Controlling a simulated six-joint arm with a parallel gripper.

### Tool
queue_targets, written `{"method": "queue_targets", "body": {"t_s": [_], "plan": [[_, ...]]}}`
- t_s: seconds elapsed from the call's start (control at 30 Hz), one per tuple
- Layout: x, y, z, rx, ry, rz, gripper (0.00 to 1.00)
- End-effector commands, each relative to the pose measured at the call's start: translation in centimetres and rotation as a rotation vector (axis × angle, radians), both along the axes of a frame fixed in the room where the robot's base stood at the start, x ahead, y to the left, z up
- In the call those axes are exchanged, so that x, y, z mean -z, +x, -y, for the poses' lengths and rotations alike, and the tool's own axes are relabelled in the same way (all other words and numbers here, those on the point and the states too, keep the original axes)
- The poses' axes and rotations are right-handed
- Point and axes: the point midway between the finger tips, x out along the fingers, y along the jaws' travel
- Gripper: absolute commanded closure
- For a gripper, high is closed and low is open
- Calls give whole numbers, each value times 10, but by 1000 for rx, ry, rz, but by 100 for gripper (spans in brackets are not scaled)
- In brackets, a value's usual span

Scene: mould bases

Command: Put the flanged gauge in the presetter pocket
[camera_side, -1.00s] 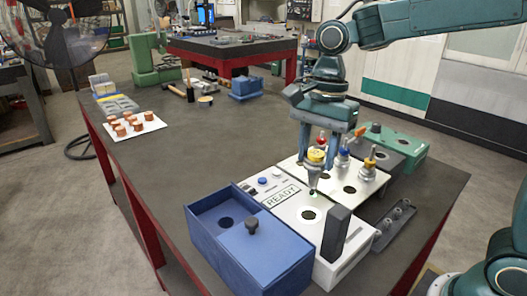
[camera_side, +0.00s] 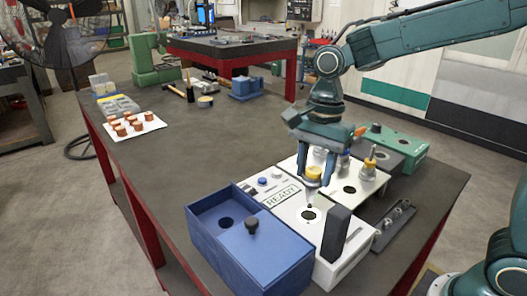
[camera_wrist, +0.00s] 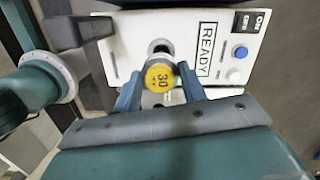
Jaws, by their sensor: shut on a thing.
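My gripper (camera_side: 314,170) is shut on the flanged gauge (camera_side: 313,179), which has a yellow top and a tapered grey lower part. In the wrist view the gauge's yellow top (camera_wrist: 160,76) reads 30 and sits between my two blue fingers (camera_wrist: 160,92). The presetter (camera_side: 285,202) is the white box marked READY. Its round pocket (camera_side: 309,214) lies just below the gauge's tip. The gauge looks near upright. In the wrist view the gauge partly covers the pocket (camera_wrist: 160,47).
A blue box (camera_side: 245,250) with a hole and dark knob stands left of the presetter. A dark upright block (camera_side: 335,233) rises close to the pocket. A white rack with other gauges (camera_side: 369,168) and a green box (camera_side: 400,148) stand behind.

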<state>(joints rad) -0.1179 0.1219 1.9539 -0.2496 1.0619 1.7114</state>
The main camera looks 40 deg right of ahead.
Motion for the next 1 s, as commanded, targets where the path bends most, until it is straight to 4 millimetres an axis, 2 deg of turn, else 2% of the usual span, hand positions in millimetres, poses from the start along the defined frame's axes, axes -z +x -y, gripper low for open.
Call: {"method": "queue_targets", "body": {"t_s": [1.0], "plan": [[63,-1,0,0,0,-1,94]]}}
